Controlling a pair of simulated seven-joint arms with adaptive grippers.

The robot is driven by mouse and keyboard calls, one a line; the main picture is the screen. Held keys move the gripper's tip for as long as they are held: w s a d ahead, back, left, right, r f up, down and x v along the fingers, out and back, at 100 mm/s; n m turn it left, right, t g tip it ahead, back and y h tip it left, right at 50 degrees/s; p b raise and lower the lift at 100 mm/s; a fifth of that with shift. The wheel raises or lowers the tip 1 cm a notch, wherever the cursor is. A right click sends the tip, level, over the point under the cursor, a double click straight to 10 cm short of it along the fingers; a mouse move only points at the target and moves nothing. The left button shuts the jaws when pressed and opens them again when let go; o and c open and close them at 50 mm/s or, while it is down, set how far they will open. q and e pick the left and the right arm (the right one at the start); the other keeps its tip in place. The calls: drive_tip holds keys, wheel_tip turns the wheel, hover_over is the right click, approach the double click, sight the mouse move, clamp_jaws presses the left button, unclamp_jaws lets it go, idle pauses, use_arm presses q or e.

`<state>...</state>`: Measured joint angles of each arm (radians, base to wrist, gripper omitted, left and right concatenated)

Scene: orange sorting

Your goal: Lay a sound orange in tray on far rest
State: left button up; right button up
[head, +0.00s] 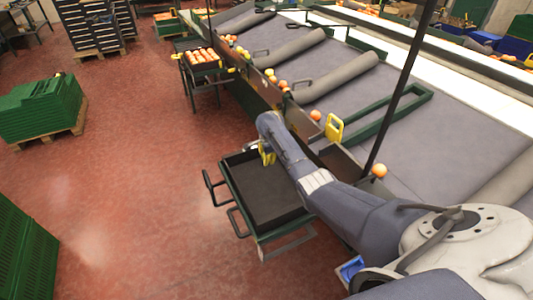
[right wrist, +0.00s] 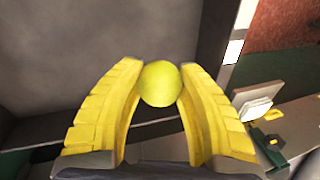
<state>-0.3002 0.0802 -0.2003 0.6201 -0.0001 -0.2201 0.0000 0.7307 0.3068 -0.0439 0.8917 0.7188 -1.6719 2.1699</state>
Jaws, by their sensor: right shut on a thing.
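My right gripper (head: 267,154) is over the far part of an empty dark tray (head: 258,203) on a green stand. In the right wrist view my right gripper (right wrist: 160,88) has its yellow fingers closed on a round yellow-green fruit (right wrist: 160,83), held at the fingertips. The grey tray floor (right wrist: 90,45) and its dark wall lie below and beyond the fruit. The fruit cannot be made out in the head view. A farther tray (head: 188,62) on another stand holds several oranges. My left gripper is not in view.
Loose oranges lie along the conveyor edge, one orange (head: 379,170) near my arm and another (head: 315,115) beside a yellow bracket (head: 334,128). A dark post (head: 400,85) rises over the conveyor. Green crates (head: 42,105) stand on the red floor at left.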

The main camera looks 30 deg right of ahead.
sight(266, 168)
drive_tip(key=shift+s+x, duration=0.25)
drive_tip(key=shift+x, duration=0.8)
drive_tip(key=shift+s+x, duration=0.25)
drive_tip(key=shift+x, duration=0.85)
drive_tip(key=shift+a+f, duration=0.15)
drive_tip(key=shift+f, duration=0.7)
drive_tip(key=o, duration=1.9)
drive_tip(key=shift+c, duration=0.2)
drive_tip(key=shift+w+d+r+v, duration=0.1)
drive_tip(key=shift+w+v, duration=0.2)
drive_tip(key=shift+v, duration=1)
drive_tip(key=shift+w+d+r+v, duration=0.1)
drive_tip(key=shift+w+v, duration=0.2)
drive_tip(key=shift+v, duration=1)
drive_tip(key=shift+w+d+r+v, duration=0.15)
drive_tip(key=shift+w+v, duration=0.1)
drive_tip(key=shift+v, duration=1)
drive_tip(key=shift+w+a+f, duration=0.1)
